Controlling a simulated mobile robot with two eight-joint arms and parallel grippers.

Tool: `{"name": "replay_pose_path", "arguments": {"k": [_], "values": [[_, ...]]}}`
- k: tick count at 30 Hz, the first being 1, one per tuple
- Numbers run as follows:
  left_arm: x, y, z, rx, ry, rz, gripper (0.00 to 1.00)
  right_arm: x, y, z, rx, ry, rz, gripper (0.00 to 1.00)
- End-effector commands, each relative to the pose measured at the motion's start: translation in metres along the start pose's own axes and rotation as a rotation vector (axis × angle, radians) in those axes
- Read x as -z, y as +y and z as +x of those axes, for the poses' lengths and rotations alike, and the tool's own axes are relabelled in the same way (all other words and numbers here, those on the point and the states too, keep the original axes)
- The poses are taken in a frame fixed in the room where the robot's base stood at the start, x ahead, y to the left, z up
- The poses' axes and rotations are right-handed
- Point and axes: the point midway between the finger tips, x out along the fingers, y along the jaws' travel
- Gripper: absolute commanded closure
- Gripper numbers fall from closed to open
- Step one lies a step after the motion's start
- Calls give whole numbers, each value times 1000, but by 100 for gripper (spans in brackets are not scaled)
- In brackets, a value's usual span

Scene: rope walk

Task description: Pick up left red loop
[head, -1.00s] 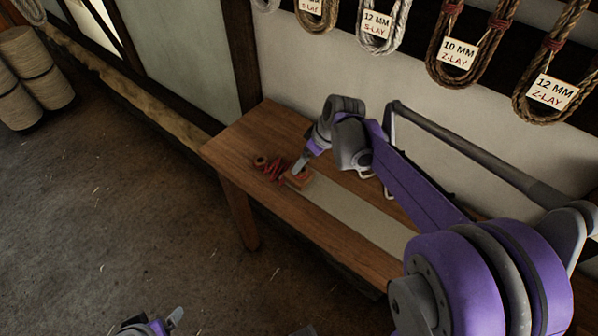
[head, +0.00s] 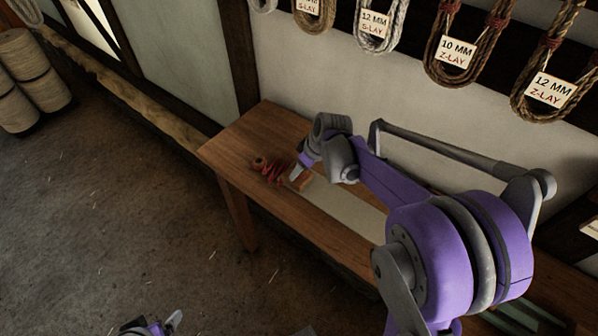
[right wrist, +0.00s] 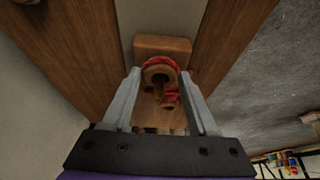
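Red loops (head: 270,173) lie near the left end of the wooden bench, beside a small wooden block (head: 303,183). In the right wrist view one red loop (right wrist: 160,62) curves around a tan, ring-like wooden piece, with more red below it. My right gripper (head: 295,174) is over the block end of the bench. Its two fingers (right wrist: 160,73) are apart, one on each side of the red loop, and I cannot tell whether they touch it. My left gripper (head: 160,322) is low at the bottom edge, away from the bench, mostly cut off.
The wooden bench (head: 240,140) runs along the wall, with a pale strip (head: 345,212) along its top. Coiled ropes with labels (head: 456,53) hang above it. Rope spools (head: 35,85) stand at the far left. The floor (head: 110,200) left of the bench is open.

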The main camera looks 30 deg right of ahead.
Motion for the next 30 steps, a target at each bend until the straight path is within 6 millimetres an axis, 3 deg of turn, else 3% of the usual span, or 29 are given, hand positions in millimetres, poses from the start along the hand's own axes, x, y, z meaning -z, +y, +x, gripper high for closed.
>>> {"name": "replay_pose_path", "arguments": {"k": [3, 10, 14, 24, 30], "values": [[0, 0, 0, 0, 0, 0, 6, 0, 0, 0, 0, 0, 0, 72], [1, 0, -1, 0, 1, 0, 6, 1, 0, -2, 0, 0, 0, 72], [8, 0, -11, 0, 5, 0, 6, 7, 0, -15, -1, 1, 0, 72], [61, 0, -66, 0, 49, 0, 6, 46, 2, -100, -3, 8, -1, 72], [90, 0, -89, 0, 81, 0, 6, 62, 2, -142, -4, 8, -1, 72]]}}
